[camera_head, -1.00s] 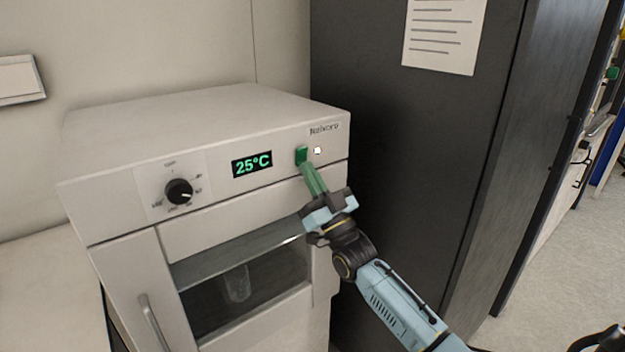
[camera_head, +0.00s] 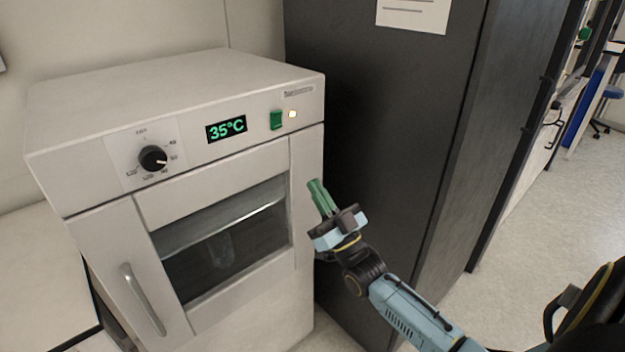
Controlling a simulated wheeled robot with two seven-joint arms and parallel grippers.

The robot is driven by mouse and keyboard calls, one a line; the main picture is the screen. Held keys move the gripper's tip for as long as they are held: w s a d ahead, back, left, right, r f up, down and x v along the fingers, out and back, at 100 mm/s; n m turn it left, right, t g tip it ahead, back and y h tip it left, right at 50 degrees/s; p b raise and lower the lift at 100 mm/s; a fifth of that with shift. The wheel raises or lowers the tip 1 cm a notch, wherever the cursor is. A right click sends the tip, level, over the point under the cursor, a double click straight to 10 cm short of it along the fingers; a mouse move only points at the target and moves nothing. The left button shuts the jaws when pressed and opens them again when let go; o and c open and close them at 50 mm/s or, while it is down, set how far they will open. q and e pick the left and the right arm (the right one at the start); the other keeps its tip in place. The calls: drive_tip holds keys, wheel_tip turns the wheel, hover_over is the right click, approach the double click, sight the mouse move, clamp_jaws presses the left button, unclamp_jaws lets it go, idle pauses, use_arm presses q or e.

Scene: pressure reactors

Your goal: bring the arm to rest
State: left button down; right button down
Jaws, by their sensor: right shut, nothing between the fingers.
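My right gripper (camera_head: 320,195) has green fingers pressed together, with nothing between them. My right arm (camera_head: 410,312) comes in from the lower right. The white oven (camera_head: 215,255) has a green switch (camera_head: 276,120) with a lit lamp (camera_head: 293,114) beside it. Its display (camera_head: 226,129) reads 35°C. The black dial (camera_head: 153,158) is at its left. My left gripper is out of view.
A dark cabinet (camera_head: 385,120) stands right beside the oven, close behind my gripper. The oven door is closed, with a handle (camera_head: 143,299) and a glass vessel (camera_head: 221,249) behind its window. Open floor (camera_head: 500,290) lies to the right.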

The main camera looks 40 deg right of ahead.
idle(0.5)
wheel_tip(320, 180, down, 24)
drive_tip(key=s+g+h, duration=0.1)
drive_tip(key=g+h, duration=0.1)
drive_tip(key=g, duration=0.6)
drive_tip(key=s+a+f+g, duration=0.1)
drive_tip(key=s+f+g, duration=0.2)
drive_tip(key=s+f, duration=0.35)
drive_tip(key=s+a+f+g, duration=0.1)
drive_tip(key=s+f+g, duration=0.2)
drive_tip(key=f, duration=0.7)
drive_tip(key=s+a+f+g, duration=0.1)
drive_tip(key=s+f+g, duration=0.2)
drive_tip(key=s+f, duration=0.3)
drive_tip(key=s+a+f+n+g+h, duration=0.1)
drive_tip(key=s+f+g, duration=0.3)
drive_tip(key=s, duration=1.2)
drive_tip(key=s+f+g, duration=0.4)
drive_tip(key=s+f, duration=0.4)
drive_tip(key=s, duration=0.4)
drive_tip(key=shift+a+f+n, duration=0.15)
drive_tip(key=shift+a+n, duration=0.15)
drive_tip(key=shift+a, duration=0.1)
